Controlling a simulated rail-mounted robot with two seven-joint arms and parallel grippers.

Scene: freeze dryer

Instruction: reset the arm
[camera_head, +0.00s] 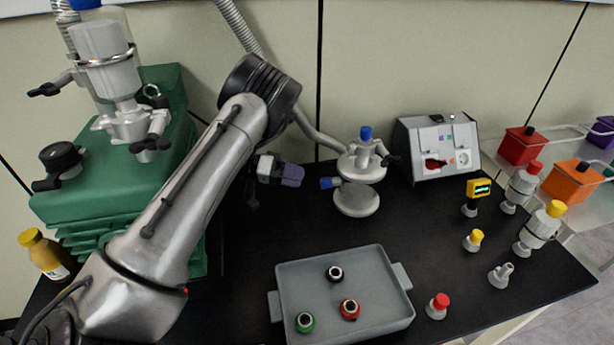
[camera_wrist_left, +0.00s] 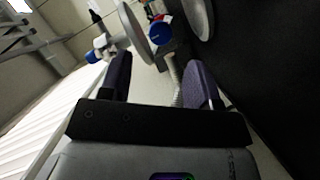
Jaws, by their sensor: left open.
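My left arm comes in from the left of the head view, and its left gripper (camera_head: 280,171) is above the back middle of the black bench. The gripper also shows in the left wrist view (camera_wrist_left: 160,76), with its two dark purple fingers apart and nothing between them. Just right of it in the head view stands a grey metal vessel (camera_head: 357,198) with valves and blue knobs (camera_head: 366,132). In the wrist view a blue knob (camera_wrist_left: 160,34) shows beyond the fingers, and no contact is visible. My right gripper is not in view.
A green pump unit (camera_head: 110,178) stands at left, partly behind my arm. A grey tray (camera_head: 378,312) holds black, red and green rings. A control box (camera_head: 438,148) stands at the back. Several small capped fittings are at right. Bench between vessel and tray is clear.

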